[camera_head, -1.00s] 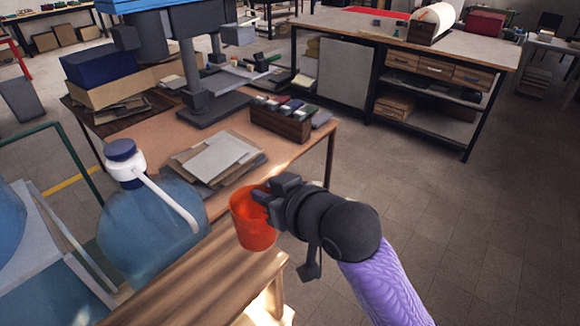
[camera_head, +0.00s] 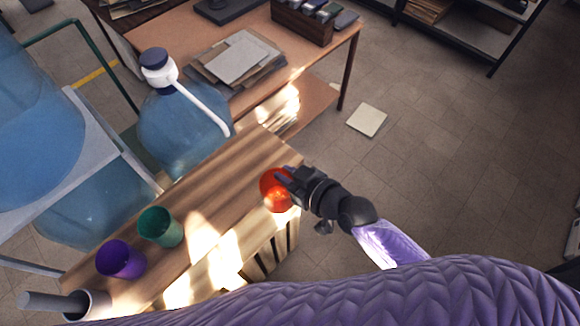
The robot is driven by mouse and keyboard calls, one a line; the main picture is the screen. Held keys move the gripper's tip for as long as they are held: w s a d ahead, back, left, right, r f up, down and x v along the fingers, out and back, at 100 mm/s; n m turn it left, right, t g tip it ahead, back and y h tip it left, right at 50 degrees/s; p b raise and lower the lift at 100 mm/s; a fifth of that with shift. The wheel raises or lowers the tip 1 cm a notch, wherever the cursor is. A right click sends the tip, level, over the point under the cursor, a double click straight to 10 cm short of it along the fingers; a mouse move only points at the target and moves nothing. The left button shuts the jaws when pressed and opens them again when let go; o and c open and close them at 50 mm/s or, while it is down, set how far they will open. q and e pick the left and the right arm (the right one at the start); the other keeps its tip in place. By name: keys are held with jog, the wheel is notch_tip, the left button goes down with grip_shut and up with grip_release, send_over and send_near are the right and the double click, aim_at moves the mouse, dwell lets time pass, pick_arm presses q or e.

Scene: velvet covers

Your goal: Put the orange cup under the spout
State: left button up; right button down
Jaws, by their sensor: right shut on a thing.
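The orange cup (camera_head: 272,193) is at the right end of the wooden bench top (camera_head: 215,175). My right gripper (camera_head: 284,180) is shut on its rim side, and the fingers hide part of the cup. I cannot tell whether the cup touches the bench or is held just above it. The spout (camera_head: 205,110) is a white tube that slopes down to the right from the dark-capped pump on the blue water bottle (camera_head: 180,135). The spout's end is up and left of the cup, with a clear gap between them.
A green cup (camera_head: 160,228) and a purple cup (camera_head: 121,260) stand on the bench's left part. A grey pot (camera_head: 88,304) with a rod is at lower left. More blue bottles (camera_head: 95,205) sit in a rack. A worktable (camera_head: 290,62) with papers is behind.

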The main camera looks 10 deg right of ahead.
jog(key=b+x, duration=0.2)
jog(key=x, duration=0.2)
jog(key=r+b+x, duration=0.1)
jog(key=b+x, duration=0.1)
jog(key=x, duration=0.3)
jog(key=r+b+x, duration=0.1)
jog(key=b+x, duration=0.1)
jog(key=x, duration=0.2)
jog(key=shift+w+a, duration=0.35)
jog(key=shift+w, duration=0.1)
jog(key=shift+w+a+b, duration=0.45)
jog(key=shift+w+b, duration=0.15)
jog(key=shift+f, duration=0.25)
jog(key=shift+f+b, duration=0.2)
jog(key=shift+b, duration=0.15)
jog(key=c, duration=0.8)
grip_release()
jog(key=shift+o, duration=1.3)
